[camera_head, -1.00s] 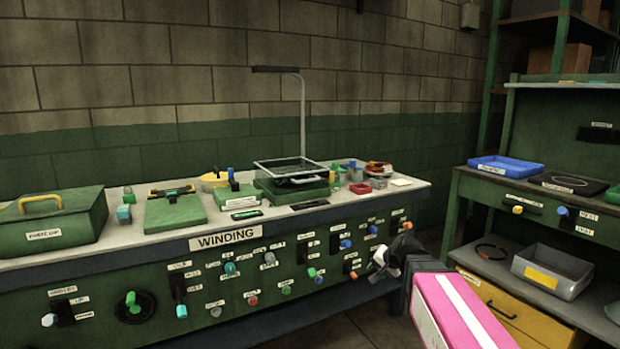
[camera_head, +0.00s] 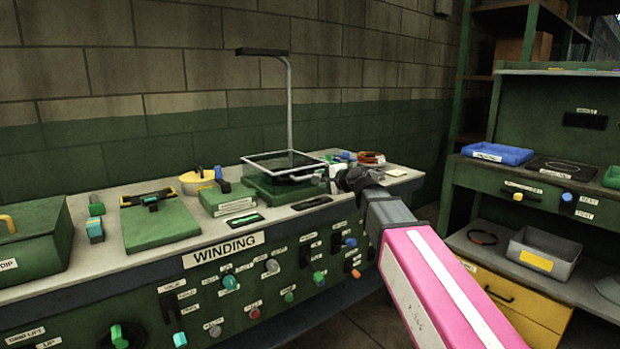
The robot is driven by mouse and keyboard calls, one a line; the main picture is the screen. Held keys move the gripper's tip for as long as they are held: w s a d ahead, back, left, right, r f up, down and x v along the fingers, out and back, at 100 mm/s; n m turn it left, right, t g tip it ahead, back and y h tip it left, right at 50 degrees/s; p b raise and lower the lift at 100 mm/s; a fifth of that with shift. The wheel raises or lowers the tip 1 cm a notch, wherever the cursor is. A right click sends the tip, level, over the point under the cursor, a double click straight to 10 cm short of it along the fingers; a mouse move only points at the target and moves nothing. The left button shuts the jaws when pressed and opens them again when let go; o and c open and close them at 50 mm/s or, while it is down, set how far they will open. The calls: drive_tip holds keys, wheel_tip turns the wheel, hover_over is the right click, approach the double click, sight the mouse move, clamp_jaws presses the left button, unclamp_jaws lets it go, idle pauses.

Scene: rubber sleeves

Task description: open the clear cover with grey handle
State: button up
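The clear cover (camera_head: 286,160) is a flat transparent panel with a light frame. It lies closed on top of a green box (camera_head: 270,186) at the back right of the winding bench. My gripper (camera_head: 336,178) is close to the right front corner of the cover, at about the box's height. Its fingers are small and partly hidden by my wrist and arm. I cannot tell whether they touch the cover or are open.
A lamp (camera_head: 289,105) on a thin post rises behind the cover. A green block with a blue lever (camera_head: 222,180) and a yellow round pot (camera_head: 196,181) stand left of the box. Coils (camera_head: 371,158) lie to its right. Knobs and switches line the bench front.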

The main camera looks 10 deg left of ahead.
sight(310, 176)
drive_tip(key=x, duration=0.8)
drive_tip(key=shift+w+a+f, duration=0.1)
drive_tip(key=shift+w+a, duration=0.15)
clamp_jaws()
